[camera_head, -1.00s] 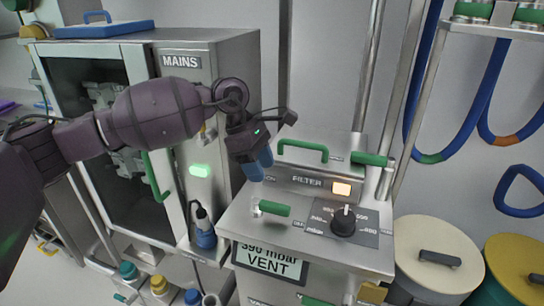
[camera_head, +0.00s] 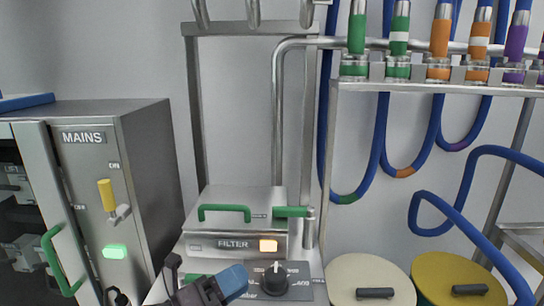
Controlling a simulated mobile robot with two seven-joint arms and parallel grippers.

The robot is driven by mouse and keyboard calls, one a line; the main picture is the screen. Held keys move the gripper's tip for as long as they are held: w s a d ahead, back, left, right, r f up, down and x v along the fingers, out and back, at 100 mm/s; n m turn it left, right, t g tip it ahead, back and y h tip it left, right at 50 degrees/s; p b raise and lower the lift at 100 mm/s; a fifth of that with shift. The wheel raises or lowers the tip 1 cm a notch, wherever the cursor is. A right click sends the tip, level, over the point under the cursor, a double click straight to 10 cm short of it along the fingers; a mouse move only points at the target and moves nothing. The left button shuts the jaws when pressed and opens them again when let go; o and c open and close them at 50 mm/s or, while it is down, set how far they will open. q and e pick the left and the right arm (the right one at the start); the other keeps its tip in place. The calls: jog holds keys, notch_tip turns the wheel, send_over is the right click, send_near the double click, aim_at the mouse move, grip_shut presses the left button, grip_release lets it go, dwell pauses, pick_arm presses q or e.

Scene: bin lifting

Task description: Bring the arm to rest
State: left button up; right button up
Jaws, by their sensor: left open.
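My left gripper (camera_head: 226,284) is at the bottom edge of the head view, its blue fingertips pointing up and right. It is open, and I see nothing between its fingers. It appears in front of the FILTER unit (camera_head: 205,243), just left of the black knob (camera_head: 276,277). I cannot tell whether it touches the surface below. Most of my left arm is cut off by the lower edge. My right gripper is not in view.
The MAINS cabinet (camera_head: 150,165) stands at the left, with a yellow switch handle (camera_head: 106,195) and a lit green button (camera_head: 115,252). Two round lids, cream (camera_head: 350,268) and yellow (camera_head: 435,272), are at the lower right. Blue hoses (camera_head: 380,150) hang below a metal rack (camera_head: 450,88).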

pick_arm(q)
jog(key=s+a+f+n+t+y, duration=0.1)
jog(key=s+a+f+n+y, duration=0.3)
jog(key=a+f+n+y, duration=0.65)
jog(key=s+a+f+n+t+y, duration=0.2)
jog(key=s+a+f+n+y, duration=0.35)
jog(key=n, duration=0.95)
jog(key=s+a+f+n+g+y, duration=0.1)
jog(key=s+a+f+n+g, duration=0.2)
jog(key=s, duration=0.5)
jog(key=s+a+f+n+g+y, duration=0.1)
jog(key=s+f+n+g, duration=0.15)
jog(key=s+g, duration=0.45)
jog(key=s+a+f+n+g+y, duration=0.15)
jog(key=s+n, duration=0.25)
jog(key=s, duration=0.6)
jog(key=w+f+t+h+p, duration=0.2)
jog(key=w+t+p, duration=0.2)
jog(key=w+t, duration=0.5)
jog(key=shift+w+d+f+m, duration=0.35)
jog(key=shift+w+m, duration=0.05)
jog(key=shift+w, duration=0.25)
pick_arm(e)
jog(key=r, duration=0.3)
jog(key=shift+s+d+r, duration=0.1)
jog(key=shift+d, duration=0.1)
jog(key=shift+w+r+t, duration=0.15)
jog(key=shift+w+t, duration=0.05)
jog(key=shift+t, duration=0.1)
